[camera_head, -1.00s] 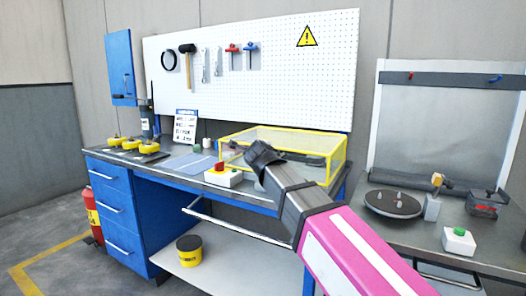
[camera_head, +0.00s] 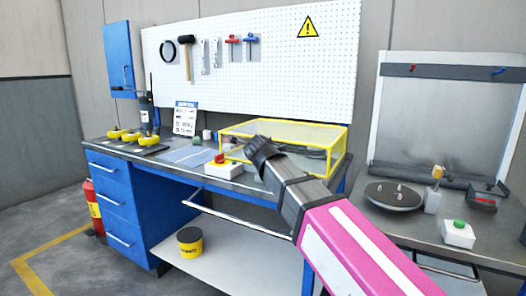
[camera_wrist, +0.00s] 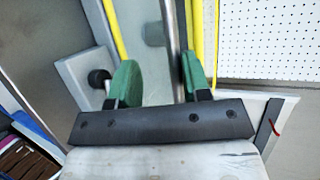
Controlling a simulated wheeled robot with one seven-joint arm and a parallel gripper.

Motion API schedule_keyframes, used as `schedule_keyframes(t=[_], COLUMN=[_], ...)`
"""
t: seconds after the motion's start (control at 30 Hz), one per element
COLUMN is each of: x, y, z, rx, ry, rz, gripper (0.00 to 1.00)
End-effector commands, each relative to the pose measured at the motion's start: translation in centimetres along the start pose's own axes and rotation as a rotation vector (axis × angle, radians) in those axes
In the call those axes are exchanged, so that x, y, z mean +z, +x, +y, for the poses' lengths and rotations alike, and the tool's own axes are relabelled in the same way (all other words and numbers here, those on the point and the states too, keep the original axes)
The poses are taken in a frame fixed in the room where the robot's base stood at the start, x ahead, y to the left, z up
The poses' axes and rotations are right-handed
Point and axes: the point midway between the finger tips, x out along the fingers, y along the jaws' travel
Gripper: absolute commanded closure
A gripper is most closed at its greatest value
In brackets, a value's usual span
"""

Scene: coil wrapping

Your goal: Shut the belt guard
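The belt guard (camera_head: 330,128) is a clear box with a yellow frame on the right part of the blue workbench. It appears to sit low on the bench, but I cannot tell whether it is fully shut. My gripper (camera_head: 258,150) is in front of the guard's left part in the head view and hides some of it; its fingers are not clear there. In the wrist view, my gripper (camera_wrist: 160,78) has two green fingertips set apart. Yellow bars (camera_wrist: 114,28) and a grey metal rod (camera_wrist: 172,40) show beyond them; contact with either finger cannot be told.
A red-knobbed white switch box (camera_head: 220,168) stands left of my gripper. A second table on the right holds a round turntable (camera_head: 392,196) and a green-button box (camera_head: 459,234). The pegboard (camera_head: 290,75) rises behind.

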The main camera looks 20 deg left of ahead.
Motion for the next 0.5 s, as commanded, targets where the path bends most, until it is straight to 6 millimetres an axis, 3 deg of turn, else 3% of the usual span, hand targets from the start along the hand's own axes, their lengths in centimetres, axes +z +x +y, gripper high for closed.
schedule_keyframes(t=[0.17, 0.5], x=[-0.1, -0.1], y=[-1.8, -8.0], z=[0.2, 0.2], rx=[0.002, 0.001], ry=[0.001, 0.001], rz=[0.0, -0.002], gripper=[0.62, 0.62])
